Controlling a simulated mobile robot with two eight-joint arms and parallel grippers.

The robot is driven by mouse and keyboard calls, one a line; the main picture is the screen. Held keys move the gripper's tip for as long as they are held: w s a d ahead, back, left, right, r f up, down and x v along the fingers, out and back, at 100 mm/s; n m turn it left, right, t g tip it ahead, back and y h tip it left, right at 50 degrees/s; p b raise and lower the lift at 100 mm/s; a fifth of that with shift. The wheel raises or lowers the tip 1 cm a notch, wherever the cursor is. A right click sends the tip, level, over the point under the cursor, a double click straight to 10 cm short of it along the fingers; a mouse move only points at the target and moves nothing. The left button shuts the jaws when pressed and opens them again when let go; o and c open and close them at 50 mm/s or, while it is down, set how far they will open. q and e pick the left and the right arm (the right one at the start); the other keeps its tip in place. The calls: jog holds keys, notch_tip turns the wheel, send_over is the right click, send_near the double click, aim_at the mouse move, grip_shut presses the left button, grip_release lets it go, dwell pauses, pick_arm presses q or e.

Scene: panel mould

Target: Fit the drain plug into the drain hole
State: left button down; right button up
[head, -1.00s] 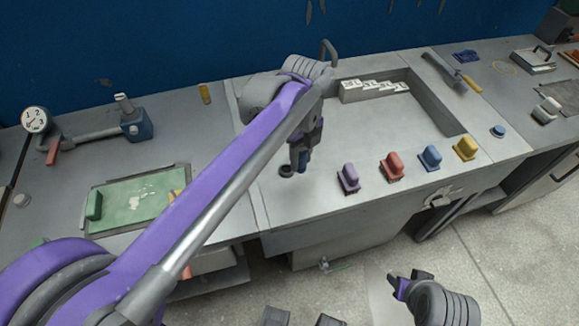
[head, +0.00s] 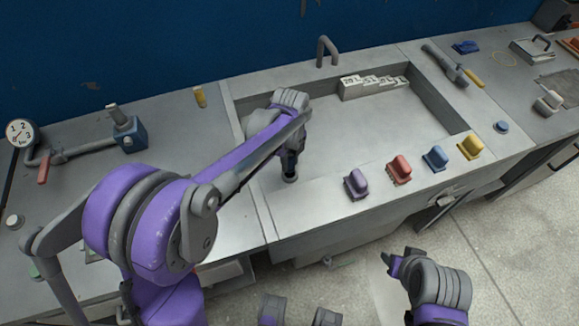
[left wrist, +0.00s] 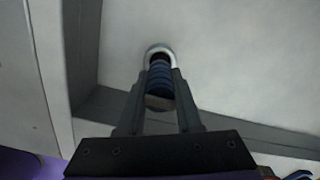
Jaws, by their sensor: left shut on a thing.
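In the left wrist view, the ridged blue drain plug (left wrist: 160,77) sits between the fingers of my left gripper (left wrist: 160,88), which is shut on it. The plug's far end overlaps the dark opening of the drain hole, whose bright metal rim (left wrist: 158,48) shows just beyond it. I cannot tell whether the plug is inside the hole or just above it. In the head view, my left gripper (head: 290,166) points down right at the drain hole (head: 290,179), in the near left part of the sink; the fingers mostly hide the plug. My right gripper (head: 394,263) hangs over the floor; its jaw state is unclear.
The sink's middle is clear.

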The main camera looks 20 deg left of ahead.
aim_at(290, 168)
pick_arm(q)
jog(key=shift+f, duration=1.65)
jog(key=shift+f, duration=0.2)
jog(key=c, duration=0.6)
grip_release()
